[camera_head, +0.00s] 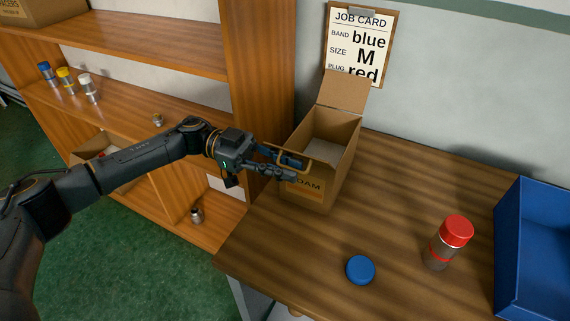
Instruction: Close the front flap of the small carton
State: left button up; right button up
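The small brown carton (335,128) stands at the back left of the wooden table, against the wall. Its back flap (343,92) stands up and its top is open, with a pale grey inside. Its front face carries dark lettering ending in "AM", partly hidden by my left gripper. My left gripper (298,169) is at the front left of the carton, its fingers apart, one above the other. A tan edge shows around the upper finger; I cannot tell whether it is the front flap or whether the fingers touch it. My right gripper is not in view.
A red-capped jar (449,243), a blue disc (360,270) and a blue bin (531,240) are on the table's right and front. A wooden shelf (150,115) with small capped bottles stands left. A job card (359,45) hangs on the wall.

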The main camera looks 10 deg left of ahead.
aim_at(289, 151)
pick_arm(q)
grip_shut()
jog(key=shift+w+r+n+p, duration=0.15)
jog(key=shift+r+n+p, duration=0.2)
jog(key=shift+p, duration=0.3)
jog(key=r+n+p, duration=0.1)
jog(key=p, duration=0.1)
jog(key=w+r+n+p, duration=0.1)
jog(key=p, duration=0.1)
jog(key=shift+w+d+n, duration=0.1)
jog(key=shift+d+n, duration=0.15)
jog(key=shift+w+d+r+n+p, duration=0.1)
jog(key=shift+w+r+n+p, duration=0.2)
jog(key=shift+n+p, duration=0.45)
jog(key=shift+w+d+n+p, duration=0.1)
jog(key=shift+w+n+p, duration=0.3)
jog(key=shift+n, duration=0.15)
jog(key=shift+w+d+r, duration=0.1)
jog(key=shift+w+r, duration=0.1)
jog(key=shift+w, duration=0.2)
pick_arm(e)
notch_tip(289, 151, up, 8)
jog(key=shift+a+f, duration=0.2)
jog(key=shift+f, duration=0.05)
